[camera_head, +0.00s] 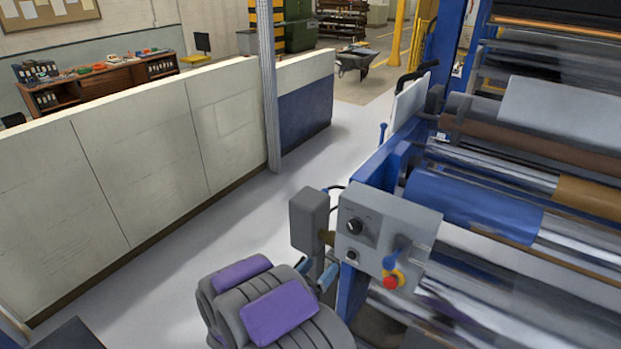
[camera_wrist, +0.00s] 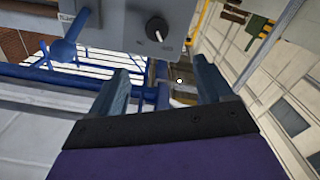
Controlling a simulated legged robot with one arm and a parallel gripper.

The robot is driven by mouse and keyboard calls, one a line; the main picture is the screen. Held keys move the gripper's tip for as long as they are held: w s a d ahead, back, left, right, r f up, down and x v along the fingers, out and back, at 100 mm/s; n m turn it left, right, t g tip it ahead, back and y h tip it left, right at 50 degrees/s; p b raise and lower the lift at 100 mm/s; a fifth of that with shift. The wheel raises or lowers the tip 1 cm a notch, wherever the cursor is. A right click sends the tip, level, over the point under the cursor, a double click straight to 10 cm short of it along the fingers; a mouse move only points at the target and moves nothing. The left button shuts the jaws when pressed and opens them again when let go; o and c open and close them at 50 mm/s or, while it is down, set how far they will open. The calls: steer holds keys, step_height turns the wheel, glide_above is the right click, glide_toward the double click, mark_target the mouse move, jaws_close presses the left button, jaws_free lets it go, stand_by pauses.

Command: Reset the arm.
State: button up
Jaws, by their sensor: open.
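My gripper (camera_head: 316,272) is at the lower middle of the head view, just left of a grey control box (camera_head: 412,222) on the roller machine. The box carries a black knob (camera_head: 355,226), a blue lever (camera_head: 397,252) and a red button (camera_head: 391,281) with a yellow ring. In the wrist view my gripper (camera_wrist: 165,78) has its two blue-grey fingers spread apart with nothing between them. The control box (camera_wrist: 115,22) with its knob (camera_wrist: 157,29) and blue lever (camera_wrist: 68,42) is at the top there.
The roller machine, with a blue roller (camera_head: 470,205), fills the right side. A long pale low wall (camera_head: 140,160) runs along the left. Clear grey floor (camera_head: 235,225) lies between them. A wheelbarrow (camera_head: 357,60) and a wooden desk (camera_head: 110,82) stand farther back.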

steer(key=w+a+f+g+y+b, duration=0.25)
steer(key=w+a+y+b, duration=0.2)
steer(key=y, duration=0.25)
steer(key=s+a+r+n+g+y+b, duration=0.2)
steer(key=s+a+r+g+y+b, duration=0.15)
steer(key=s+y, duration=0.35)
steer(key=s+d+g+h+b, duration=0.1)
steer(key=s+d+g, duration=0.2)
steer(key=s, duration=0.9)
steer(key=s+d+g+h+b, duration=0.1)
steer(key=s+d+g, duration=0.3)
steer(key=s+d, duration=0.5)
steer(key=s+d+g+h+b, duration=0.1)
steer(key=s+d+g+b, duration=0.2)
steer(key=s+d, duration=0.4)
steer(key=s, duration=0.8)
steer(key=shift+n, duration=0.3)
steer(key=shift+f, duration=0.1)
steer(key=shift+c, duration=0.4)
